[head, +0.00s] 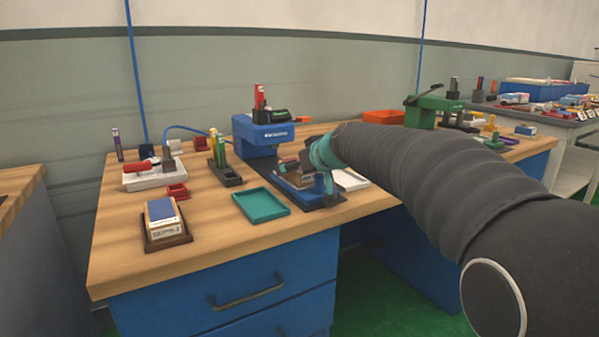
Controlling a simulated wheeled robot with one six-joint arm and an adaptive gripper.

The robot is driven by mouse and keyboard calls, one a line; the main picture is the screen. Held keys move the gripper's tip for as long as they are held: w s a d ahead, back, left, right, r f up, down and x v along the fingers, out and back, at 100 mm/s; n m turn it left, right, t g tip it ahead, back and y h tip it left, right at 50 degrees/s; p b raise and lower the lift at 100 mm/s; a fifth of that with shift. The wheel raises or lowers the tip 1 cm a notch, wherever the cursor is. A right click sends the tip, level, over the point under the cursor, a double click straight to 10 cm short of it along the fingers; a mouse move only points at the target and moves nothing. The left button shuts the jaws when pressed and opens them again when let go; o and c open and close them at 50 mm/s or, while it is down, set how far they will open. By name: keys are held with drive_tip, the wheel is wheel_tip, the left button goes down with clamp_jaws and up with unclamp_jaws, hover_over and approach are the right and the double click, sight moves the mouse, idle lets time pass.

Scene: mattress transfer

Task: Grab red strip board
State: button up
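I cannot single out a red strip board for sure. Upright red strips (259,96) stand in a black holder on top of the blue machine (262,136). A red-handled item (126,167) lies on the white tray (150,181) at the left of the wooden bench. My arm reaches in from the right, and its teal wrist is just in front of the blue machine. My gripper (297,170) is low over the machine's dark base, partly hidden by the wrist and small in the picture. Whether its fingers are open or hold anything does not show.
On the bench (215,270) are a teal tray (261,205), a small red tray (177,191), a boxed stack on a brown stand (163,219) and a dark pen holder (224,173). A green machine (433,111) and orange bin (384,117) stand behind my arm.

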drive_tip(key=c, duration=1.1)
